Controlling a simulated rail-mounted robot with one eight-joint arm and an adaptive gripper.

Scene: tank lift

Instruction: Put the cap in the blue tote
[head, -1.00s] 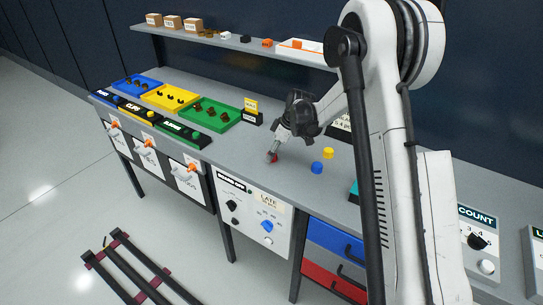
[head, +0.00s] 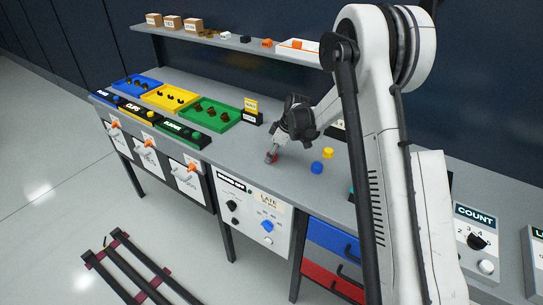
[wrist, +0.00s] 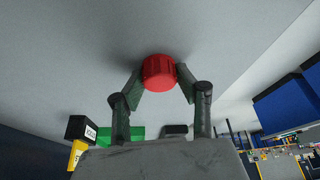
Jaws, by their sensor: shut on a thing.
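A red cap (head: 271,157) is at the front part of the grey bench top, and it also shows in the wrist view (wrist: 159,72). My gripper (head: 274,151) has its fingers closed on the sides of the cap. In the wrist view the two dark fingertips (wrist: 160,84) press on it from left and right. The cap is at or just above the bench; I cannot tell which. A blue bin with a handle (head: 335,238) is under the bench, above a red one (head: 333,279); I cannot tell if it is the blue tote.
A blue cap (head: 316,168) and a yellow cap (head: 328,153) stand just right of my gripper. Blue (head: 138,84), yellow (head: 170,96) and green (head: 209,112) trays with small parts are at the left. A shelf (head: 225,42) runs along the back.

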